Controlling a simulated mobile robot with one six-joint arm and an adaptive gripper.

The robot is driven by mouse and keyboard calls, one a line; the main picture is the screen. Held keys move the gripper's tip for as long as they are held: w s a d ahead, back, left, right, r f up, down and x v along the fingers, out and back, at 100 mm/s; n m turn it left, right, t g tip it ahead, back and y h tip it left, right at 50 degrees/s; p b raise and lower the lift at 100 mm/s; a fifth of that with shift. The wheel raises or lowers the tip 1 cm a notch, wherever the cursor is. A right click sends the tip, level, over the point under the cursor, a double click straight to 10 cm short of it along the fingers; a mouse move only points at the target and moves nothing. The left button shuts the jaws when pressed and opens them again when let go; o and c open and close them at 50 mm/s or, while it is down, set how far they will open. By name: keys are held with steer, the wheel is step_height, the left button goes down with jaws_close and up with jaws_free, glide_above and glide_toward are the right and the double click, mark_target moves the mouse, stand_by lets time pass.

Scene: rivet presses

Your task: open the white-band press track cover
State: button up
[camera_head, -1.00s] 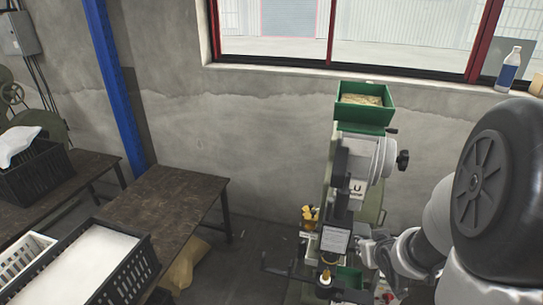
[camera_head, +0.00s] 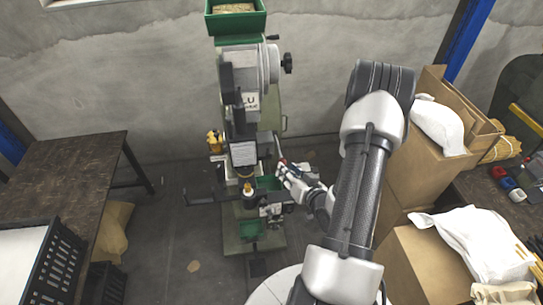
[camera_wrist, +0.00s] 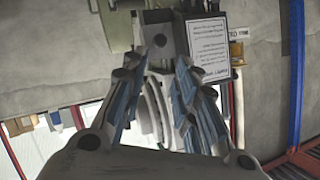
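A green and grey rivet press (camera_head: 250,95) stands in the middle of the head view, with a white sign (camera_head: 243,153) on its front. I cannot make out a white band or clearly pick out the track cover. My gripper (camera_head: 284,172) is at the right of the press's lower head, close to the sign. In the wrist view my gripper (camera_wrist: 158,62) is open, its blue-padded fingers apart. A dark grey block (camera_wrist: 166,38) and curved grey parts show between and beyond the fingers, with the sign (camera_wrist: 208,48) to the right. Contact cannot be told.
A green bin (camera_head: 236,18) tops the press. A dark table (camera_head: 70,180) with a black crate (camera_head: 62,265) is at left. Cardboard boxes (camera_head: 425,255) stand close to my arm at right. Bare floor (camera_head: 175,235) lies left of the press.

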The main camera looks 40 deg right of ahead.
mark_target(270, 156)
steer(key=p+x, duration=0.1)
steer(key=x, duration=1.2)
steer(key=shift+p, duration=0.4)
steer(key=shift+c, duration=0.4)
jaws_close()
